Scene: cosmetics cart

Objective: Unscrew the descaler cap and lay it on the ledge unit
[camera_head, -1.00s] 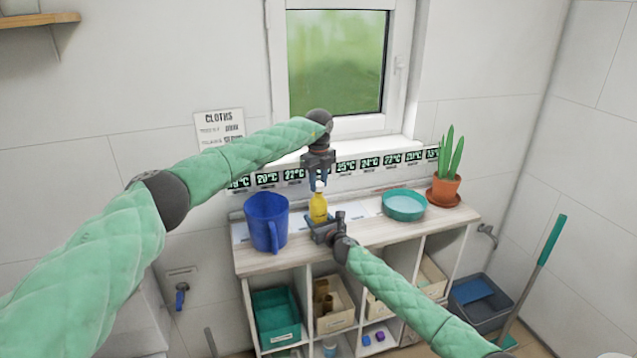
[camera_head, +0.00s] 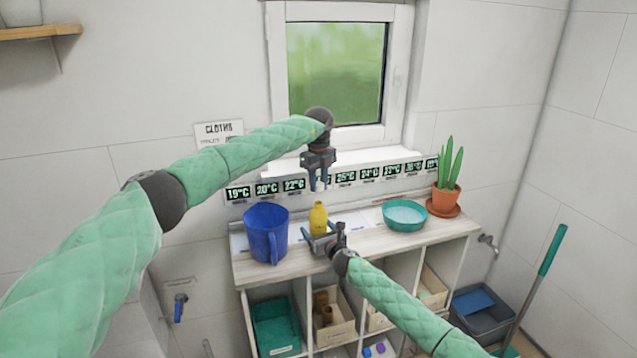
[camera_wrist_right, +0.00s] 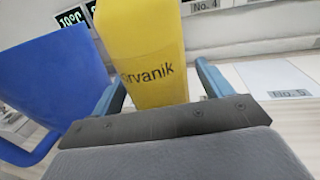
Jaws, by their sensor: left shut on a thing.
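The yellow descaler bottle (camera_head: 318,218) stands upright on the top of the white ledge unit (camera_head: 352,229). In the right wrist view its label reads "rvanik" on the yellow side (camera_wrist_right: 150,45). My left gripper (camera_head: 319,182) points down above the bottle, shut on the pale cap (camera_head: 319,186), with a gap between cap and bottle. The cap is small and partly hidden by the fingers. My right gripper (camera_head: 318,242) is open in front of the bottle; in the wrist view its fingers (camera_wrist_right: 160,88) are spread either side of the bottle, apart from it.
A blue jug (camera_head: 266,236) stands left of the bottle. Temperature displays (camera_head: 266,188) line the wall behind. White label cards lie on the top, one at the right (camera_wrist_right: 285,82).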

